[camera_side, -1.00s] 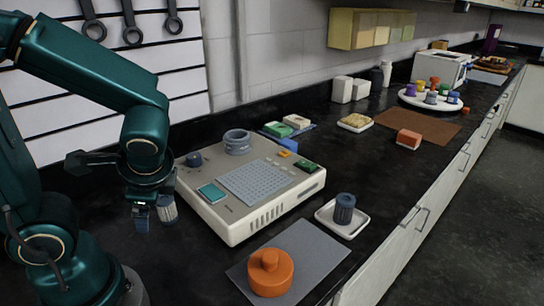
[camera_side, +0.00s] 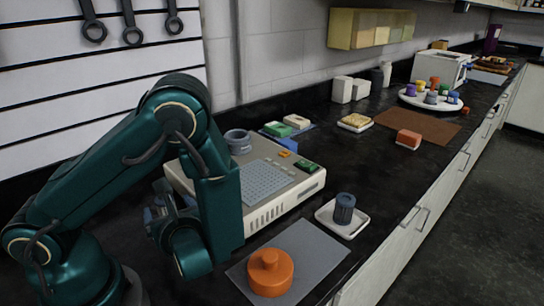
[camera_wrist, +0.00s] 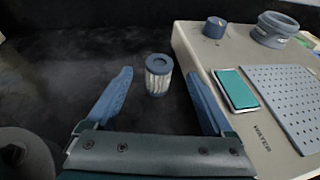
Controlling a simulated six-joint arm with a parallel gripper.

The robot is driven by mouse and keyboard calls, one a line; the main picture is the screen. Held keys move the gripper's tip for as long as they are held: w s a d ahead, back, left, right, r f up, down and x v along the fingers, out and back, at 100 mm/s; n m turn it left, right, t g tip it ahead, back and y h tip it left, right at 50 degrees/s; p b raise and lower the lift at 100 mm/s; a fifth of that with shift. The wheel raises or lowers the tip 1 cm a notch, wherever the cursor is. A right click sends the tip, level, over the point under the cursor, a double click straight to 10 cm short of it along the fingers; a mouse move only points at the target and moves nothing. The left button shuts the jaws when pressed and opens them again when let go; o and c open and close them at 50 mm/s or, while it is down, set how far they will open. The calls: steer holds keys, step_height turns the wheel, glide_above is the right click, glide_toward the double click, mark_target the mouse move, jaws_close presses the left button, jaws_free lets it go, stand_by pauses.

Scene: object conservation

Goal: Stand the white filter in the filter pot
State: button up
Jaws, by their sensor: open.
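The white filter (camera_wrist: 158,82) is a pleated white cylinder with blue-grey end caps, upright on the black counter in the wrist view. My gripper (camera_wrist: 158,75) is open, its blue fingers to either side of the filter in the picture; the filter appears beyond the fingertips and untouched. In the side view my arm hides the filter. A round blue-grey pot with an open top, seemingly the filter pot (camera_side: 238,143), stands on the beige console (camera_side: 285,195) and also shows in the wrist view (camera_wrist: 273,30).
A dark blue filter (camera_side: 344,208) stands in a white tray (camera_side: 326,218). An orange knobbed lid (camera_side: 270,275) lies on a grey mat (camera_side: 318,246). A small blue knob (camera_wrist: 214,27) and teal-screened device (camera_wrist: 236,90) sit on the console, right of the filter.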

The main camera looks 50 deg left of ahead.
steer(key=shift+x, duration=2.05)
jaws_close()
steer(key=shift+r, duration=0.2)
